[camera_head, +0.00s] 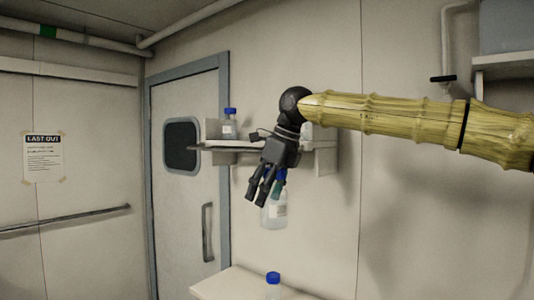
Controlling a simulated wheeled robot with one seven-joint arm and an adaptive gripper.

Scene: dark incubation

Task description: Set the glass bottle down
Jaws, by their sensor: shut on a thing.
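My gripper (265,192) points downward at the centre of the picture, in front of the wall. It is shut on a clear glass bottle (274,213) with a pale label. The fingers hide part of the bottle's top, where some blue and teal shows. The bottle hangs close to upright, in the air above a pale ledge (222,286) at the bottom edge. Another blue-capped bottle (273,285) stands at that ledge, below the held one, and its lower part is cut off by the frame.
A wall shelf (222,149) behind my gripper holds another blue-capped bottle (229,126) at its left. A grey-framed door (187,230) is on the left. A second shelf (505,64) bears a grey box (508,24) at the upper right. Bare ledge shows left of the lower bottle.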

